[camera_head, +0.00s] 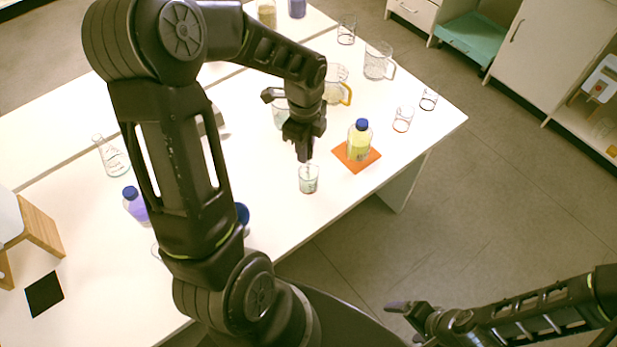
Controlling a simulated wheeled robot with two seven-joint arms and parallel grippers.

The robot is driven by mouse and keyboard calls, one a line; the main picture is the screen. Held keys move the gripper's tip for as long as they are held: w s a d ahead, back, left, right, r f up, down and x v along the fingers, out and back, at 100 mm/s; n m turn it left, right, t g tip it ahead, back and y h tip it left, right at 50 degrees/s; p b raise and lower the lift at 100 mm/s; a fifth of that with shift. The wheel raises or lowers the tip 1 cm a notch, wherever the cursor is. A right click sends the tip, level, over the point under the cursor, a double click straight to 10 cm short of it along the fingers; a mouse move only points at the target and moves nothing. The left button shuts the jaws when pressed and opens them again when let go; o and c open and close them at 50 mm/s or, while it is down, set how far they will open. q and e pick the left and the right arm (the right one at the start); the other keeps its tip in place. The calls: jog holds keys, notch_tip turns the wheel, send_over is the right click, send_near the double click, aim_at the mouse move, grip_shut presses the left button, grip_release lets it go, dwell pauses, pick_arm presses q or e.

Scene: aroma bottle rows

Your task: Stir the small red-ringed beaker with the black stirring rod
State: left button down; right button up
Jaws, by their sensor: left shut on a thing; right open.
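A small clear beaker (308,180) stands on the white table near its front edge. Its ring colour is hard to make out. My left gripper (304,152) points down just above this beaker's rim, shut on the black stirring rod. The rod is mostly lost against the dark fingers, and I cannot tell if its tip is inside the glass. Another small beaker (403,119) with a reddish ring stands further right, near the table's right corner. My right gripper (408,312) is open and empty, low at the right, over the floor.
A yellow bottle with a blue cap (359,142) stands on an orange mat (372,161) right of the near beaker. Glassware, including a handled jug (377,62) and a dark-ringed beaker (428,99), stands behind. A purple bottle (135,204) and a flask (111,159) are at left.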

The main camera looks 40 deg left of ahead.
pick_arm(q)
notch_tip(320, 180, up, 4)
jog(key=shift+f+p, duration=0.2)
jog(key=shift+p, duration=0.95)
jog(key=shift+r+p, duration=0.35)
jog(key=shift+r, duration=1.85)
